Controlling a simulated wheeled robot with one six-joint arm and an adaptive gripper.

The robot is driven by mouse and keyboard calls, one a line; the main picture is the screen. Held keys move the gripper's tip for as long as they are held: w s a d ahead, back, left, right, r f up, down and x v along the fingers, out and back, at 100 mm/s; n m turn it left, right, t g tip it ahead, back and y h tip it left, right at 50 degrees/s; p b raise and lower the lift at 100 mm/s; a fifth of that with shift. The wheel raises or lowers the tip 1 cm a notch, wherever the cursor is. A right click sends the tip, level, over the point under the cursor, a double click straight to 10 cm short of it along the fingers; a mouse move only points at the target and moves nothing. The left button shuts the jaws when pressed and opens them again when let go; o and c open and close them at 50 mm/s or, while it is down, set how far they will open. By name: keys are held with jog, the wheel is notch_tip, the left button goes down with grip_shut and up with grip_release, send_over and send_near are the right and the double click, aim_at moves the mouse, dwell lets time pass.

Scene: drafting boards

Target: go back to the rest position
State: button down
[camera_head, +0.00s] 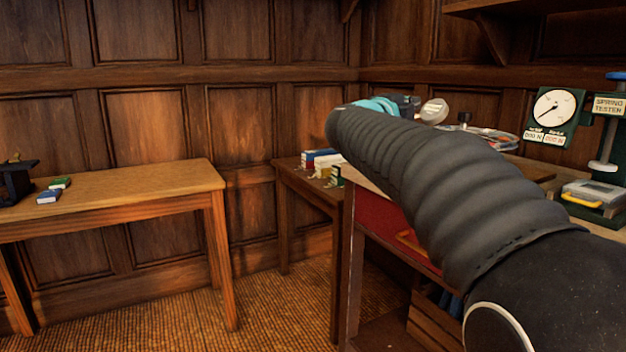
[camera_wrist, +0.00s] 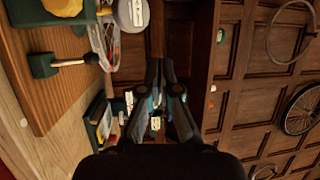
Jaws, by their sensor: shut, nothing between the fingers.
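My gripper (camera_wrist: 162,70) shows in the wrist view, its two dark fingers close together with nothing held between them. It points toward the wood-panelled wall, clear of the bench on the left of that view. In the head view my arm in its dark ribbed sleeve reaches from the lower right up to the middle, above the right-hand bench.
In the head view, a spring tester (camera_head: 604,150) and dial gauge (camera_head: 556,107) stand at right.

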jog(key=w+a+f+n+t+y, duration=0.35)
jog(key=a+f+n+y, duration=0.75)
jog(key=a+n+y, duration=0.4)
jog(key=s+a+f+n+g+y, duration=0.2)
jog(key=s+a+f+n+g, duration=0.1)
jog(key=s+f+n, duration=0.4)
jog(key=s+d+f+n+g, duration=0.1)
jog(key=s+f+n+g, duration=0.2)
jog(key=s+f+g, duration=0.85)
jog(key=s+d+f+t+h, duration=0.1)
jog(key=s+d+f, duration=0.2)
jog(key=s, duration=0.8)
jog(key=s+d+f+n+t+h, duration=0.1)
jog(key=s+d+f, duration=0.3)
jog(key=s, duration=0.7)
jog(key=shift+s+d+f+t+h, duration=0.2)
jog(key=shift+d+f+t+h, duration=0.05)
jog(key=shift+f+t+h, duration=0.3)
